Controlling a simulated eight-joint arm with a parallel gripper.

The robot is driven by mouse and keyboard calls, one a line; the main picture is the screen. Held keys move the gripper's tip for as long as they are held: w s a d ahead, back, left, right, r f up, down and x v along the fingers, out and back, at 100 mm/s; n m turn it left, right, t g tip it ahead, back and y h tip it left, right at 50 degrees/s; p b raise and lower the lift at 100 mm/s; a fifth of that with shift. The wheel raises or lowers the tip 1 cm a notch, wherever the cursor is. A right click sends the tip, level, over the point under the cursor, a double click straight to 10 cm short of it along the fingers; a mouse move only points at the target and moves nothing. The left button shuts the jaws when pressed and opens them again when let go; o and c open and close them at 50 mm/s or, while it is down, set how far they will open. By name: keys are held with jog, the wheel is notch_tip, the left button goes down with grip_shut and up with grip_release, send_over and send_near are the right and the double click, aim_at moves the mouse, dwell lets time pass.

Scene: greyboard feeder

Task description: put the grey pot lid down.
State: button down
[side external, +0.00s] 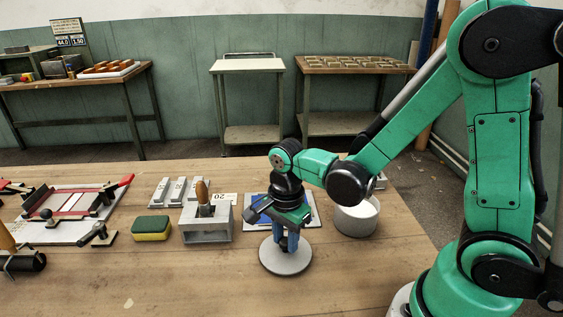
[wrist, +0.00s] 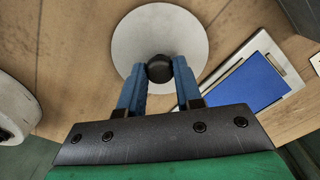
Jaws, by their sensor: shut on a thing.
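The grey pot lid (side external: 286,257) is a flat round disc with a dark knob, low over the wooden table in front of the framed blue panel. In the wrist view the lid (wrist: 150,25) lies beyond my fingers, with its black knob between the blue fingertips. My gripper (side external: 284,243) points down and is shut on the knob. The gripper also shows in the wrist view (wrist: 159,72). The lid looks level. I cannot tell whether its underside touches the table.
A pale round vessel (side external: 356,217) stands right of the lid. The framed blue panel (wrist: 252,82) lies close by. A grey box with a wooden-handled tool (side external: 207,222) and a yellow-green sponge (side external: 151,228) stand left. The table front (side external: 190,280) is bare.

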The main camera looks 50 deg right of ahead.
aim_at(286, 240)
jog(key=shift+f, duration=0.15)
jog(key=c, duration=0.6)
grip_release()
notch_tip(286, 240, up, 12)
jog(key=s+d+n+t, duration=0.1)
jog(key=n+t, duration=0.6)
jog(key=n, duration=1.1)
jog(key=shift+d+f, duration=0.2)
jog(key=shift+d, duration=0.05)
